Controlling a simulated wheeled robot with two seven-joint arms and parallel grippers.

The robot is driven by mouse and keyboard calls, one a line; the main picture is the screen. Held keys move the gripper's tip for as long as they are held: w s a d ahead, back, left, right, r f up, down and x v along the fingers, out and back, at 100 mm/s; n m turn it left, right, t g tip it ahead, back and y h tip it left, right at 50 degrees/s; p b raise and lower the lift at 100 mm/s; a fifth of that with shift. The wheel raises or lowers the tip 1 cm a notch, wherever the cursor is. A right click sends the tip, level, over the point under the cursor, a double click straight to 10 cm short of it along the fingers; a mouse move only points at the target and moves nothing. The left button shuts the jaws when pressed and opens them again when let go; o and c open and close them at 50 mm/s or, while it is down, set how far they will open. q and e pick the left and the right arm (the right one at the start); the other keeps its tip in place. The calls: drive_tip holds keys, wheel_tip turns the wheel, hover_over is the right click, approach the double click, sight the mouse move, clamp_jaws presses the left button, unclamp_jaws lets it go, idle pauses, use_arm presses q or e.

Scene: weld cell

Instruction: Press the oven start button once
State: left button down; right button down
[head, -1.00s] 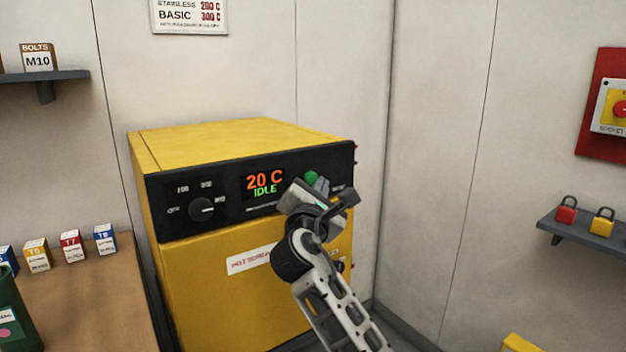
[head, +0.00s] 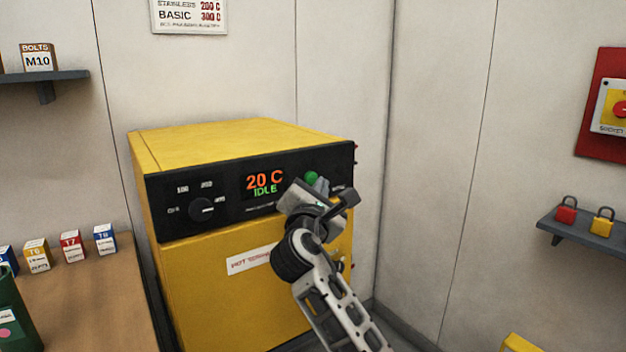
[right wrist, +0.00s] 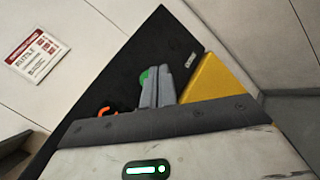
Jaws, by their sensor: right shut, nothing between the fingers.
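The yellow oven (head: 230,290) stands against the wall with a black control panel (head: 228,190) along its upper front. Its display (head: 264,182) reads 20 C and IDLE. The green start button (head: 312,177) is right of the display, partly hidden behind my right gripper (head: 318,188). In the right wrist view, the green button (right wrist: 145,77) shows beside the shut fingers of my right gripper (right wrist: 157,84), which point at the panel. The fingers hold nothing. I cannot tell whether the fingertips touch the button or panel. My left gripper is not in view.
A black dial (head: 201,209) sits on the panel's left. A wooden bench (head: 95,290) with several small boxes is at the left. A shelf with padlocks (head: 590,232) and a red-backed switch (head: 610,105) are on the right wall. A sign (head: 189,14) hangs above the oven.

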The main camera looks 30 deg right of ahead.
idle(0.4)
drive_tip(key=shift+w, duration=0.15)
drive_tip(key=shift+w, duration=0.3)
idle(0.4)
